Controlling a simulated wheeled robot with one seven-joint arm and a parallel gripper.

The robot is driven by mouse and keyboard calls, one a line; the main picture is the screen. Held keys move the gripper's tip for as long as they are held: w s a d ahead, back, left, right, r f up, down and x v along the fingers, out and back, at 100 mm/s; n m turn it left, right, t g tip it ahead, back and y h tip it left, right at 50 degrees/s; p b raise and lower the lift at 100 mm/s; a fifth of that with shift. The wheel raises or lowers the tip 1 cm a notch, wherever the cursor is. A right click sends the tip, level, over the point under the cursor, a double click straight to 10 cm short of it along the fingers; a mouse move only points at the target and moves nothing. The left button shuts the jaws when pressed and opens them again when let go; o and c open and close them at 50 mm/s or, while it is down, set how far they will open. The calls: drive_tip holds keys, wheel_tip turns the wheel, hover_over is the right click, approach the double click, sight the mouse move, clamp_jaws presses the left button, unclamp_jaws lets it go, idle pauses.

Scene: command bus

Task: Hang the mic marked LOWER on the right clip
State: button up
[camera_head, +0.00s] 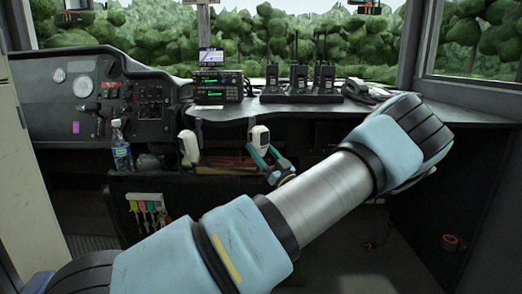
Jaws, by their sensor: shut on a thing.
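A white mic (259,137) stands upright in front of the counter edge, near the middle of the camera_head view. A second white mic (188,146) hangs at the left, below the counter edge and apart from my gripper. No marking such as LOWER is readable on either mic. The clips cannot be made out; whether the held mic touches one cannot be told.
A two-display radio (218,87) and a charger (301,98) with several handheld radios stand on the counter (330,108). A handset (366,91) lies to their right. A water bottle (120,148) and coloured key tags (148,207) are at the left. My arm crosses the foreground.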

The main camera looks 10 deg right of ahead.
idle(0.4)
drive_tip(key=o, duration=1.2)
drive_tip(key=shift+o, duration=0.2)
drive_tip(key=shift+f, duration=0.1)
